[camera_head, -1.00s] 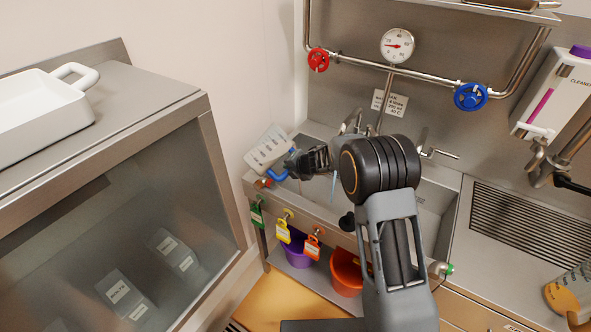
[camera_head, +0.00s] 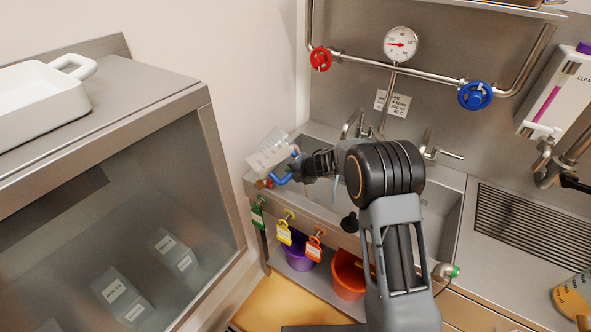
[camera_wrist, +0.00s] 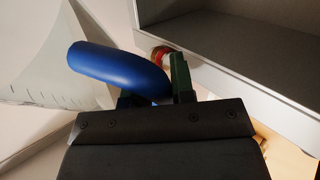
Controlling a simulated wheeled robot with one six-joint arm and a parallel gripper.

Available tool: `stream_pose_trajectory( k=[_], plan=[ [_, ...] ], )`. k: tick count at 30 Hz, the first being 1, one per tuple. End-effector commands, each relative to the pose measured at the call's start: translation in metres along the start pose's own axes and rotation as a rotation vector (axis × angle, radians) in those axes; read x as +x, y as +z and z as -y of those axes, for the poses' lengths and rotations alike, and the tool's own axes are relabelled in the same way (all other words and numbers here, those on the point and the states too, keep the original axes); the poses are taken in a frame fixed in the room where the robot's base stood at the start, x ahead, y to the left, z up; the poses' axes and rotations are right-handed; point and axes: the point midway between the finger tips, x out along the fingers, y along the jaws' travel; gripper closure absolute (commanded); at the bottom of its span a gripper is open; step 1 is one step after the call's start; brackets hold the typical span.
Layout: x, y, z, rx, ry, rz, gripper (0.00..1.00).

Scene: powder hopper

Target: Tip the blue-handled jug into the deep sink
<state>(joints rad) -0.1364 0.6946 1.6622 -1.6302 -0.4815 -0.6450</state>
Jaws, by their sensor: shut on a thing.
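The clear jug (camera_head: 267,152) with a blue handle (camera_head: 282,179) is at the left end of the sink, tilted. My gripper (camera_head: 298,171) is shut on the blue handle. In the wrist view the handle (camera_wrist: 115,68) runs down between the fingers of my gripper (camera_wrist: 150,90), and the jug's graduated wall (camera_wrist: 45,60) fills the left side. The steel deep sink (camera_head: 437,205) lies right of the jug, partly hidden behind my arm. I cannot tell whether the jug holds anything.
Taps (camera_head: 437,148) stand behind the sink. Pipes with a red valve wheel (camera_head: 320,59) and a blue one (camera_head: 475,95) run above. A glass-fronted cabinet (camera_head: 130,220) is at left. Purple (camera_head: 299,250) and orange (camera_head: 347,275) buckets stand below. A ribbed drainboard (camera_head: 530,235) is at right.

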Motion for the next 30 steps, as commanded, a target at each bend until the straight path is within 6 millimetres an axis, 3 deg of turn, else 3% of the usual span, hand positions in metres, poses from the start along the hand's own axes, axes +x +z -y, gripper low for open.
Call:
stream_pose_trajectory(
  k=[30],
  plan=[
    [0.0036, -0.0014, 0.0023, 0.077, 0.039, -0.06, 1.0]
  ],
)
